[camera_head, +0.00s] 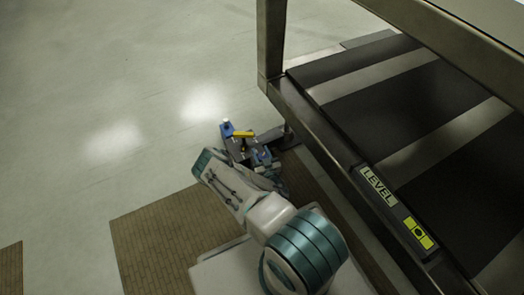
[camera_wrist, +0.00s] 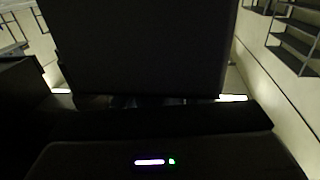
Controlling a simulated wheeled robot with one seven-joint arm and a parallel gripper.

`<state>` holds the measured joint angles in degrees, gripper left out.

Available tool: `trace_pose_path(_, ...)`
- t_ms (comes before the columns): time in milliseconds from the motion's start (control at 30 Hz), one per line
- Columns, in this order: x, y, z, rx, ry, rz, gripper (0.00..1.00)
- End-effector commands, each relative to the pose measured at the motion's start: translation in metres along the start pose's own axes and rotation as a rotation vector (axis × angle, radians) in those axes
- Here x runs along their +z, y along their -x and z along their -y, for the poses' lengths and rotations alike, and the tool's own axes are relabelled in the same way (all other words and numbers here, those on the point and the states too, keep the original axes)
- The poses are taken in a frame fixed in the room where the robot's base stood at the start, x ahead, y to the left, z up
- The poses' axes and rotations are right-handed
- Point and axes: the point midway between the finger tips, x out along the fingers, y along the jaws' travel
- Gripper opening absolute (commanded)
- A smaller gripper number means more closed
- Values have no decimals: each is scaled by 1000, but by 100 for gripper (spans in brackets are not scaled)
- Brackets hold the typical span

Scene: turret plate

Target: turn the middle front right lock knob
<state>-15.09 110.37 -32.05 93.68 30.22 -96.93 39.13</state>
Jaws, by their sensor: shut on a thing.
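My gripper (camera_head: 272,146) is at the lower side of the dark metal rack (camera_head: 345,160), near its left corner, in the head view. It has blue and yellow parts and reaches toward a small dark piece (camera_head: 288,134) under the rack's edge. The gripper is shut on what seems to be the lock knob, which is mostly hidden by the gripper and rack. In the wrist view, a large dark block fills the middle, and neither the knob nor the fingertips can be made out.
The rack's front rail carries a LEVEL label (camera_head: 378,186) and a yellow label (camera_head: 419,233). A metal post (camera_head: 271,40) rises at its left corner. Brown matting (camera_head: 150,238) lies below my arm. The pale floor at left is clear. Shelves (camera_wrist: 297,38) stand at right in the wrist view.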

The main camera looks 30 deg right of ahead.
Motion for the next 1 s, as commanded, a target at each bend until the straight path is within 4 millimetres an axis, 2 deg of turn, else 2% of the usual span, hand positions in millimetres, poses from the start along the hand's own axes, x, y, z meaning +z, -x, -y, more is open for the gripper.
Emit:
trace_pose_path(400,0,2,2,-169,1,2,16)
trace_pose_path(900,1,1,3,-187,1,1,16)
trace_pose_path(933,1,1,3,-186,1,1,47)
trace_pose_path(1000,0,1,3,-186,1,1,61)
